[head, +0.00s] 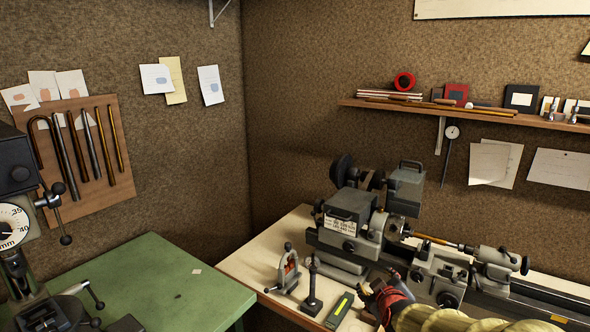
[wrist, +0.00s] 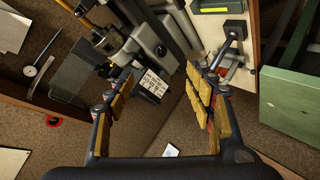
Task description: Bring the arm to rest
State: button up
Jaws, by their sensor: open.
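My gripper (wrist: 158,95) shows in the wrist view with its two yellow-padded fingers wide apart and nothing between them. In the head view, a dark and red part with a pale ribbed sleeve, which looks like my arm (head: 440,318), comes in at the bottom edge in front of the lathe (head: 370,215).
A small stand (head: 313,285), a red-and-grey clamp (head: 287,270) and a green box (head: 339,310) stand on the pale bench beside the lathe. A green table (head: 165,285) is at left, mostly bare. A wooden shelf (head: 480,115) runs along the back wall.

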jog(key=s+a+r+m+g+y, duration=0.1)
jog(key=s+m+g, duration=0.5)
jog(key=s, duration=2.7)
jog(key=shift+s+a+r+m+g, duration=0.45)
jog(key=shift+a+r, duration=0.2)
jog(key=shift+a, duration=0.25)
jog(key=shift+w, duration=0.1)
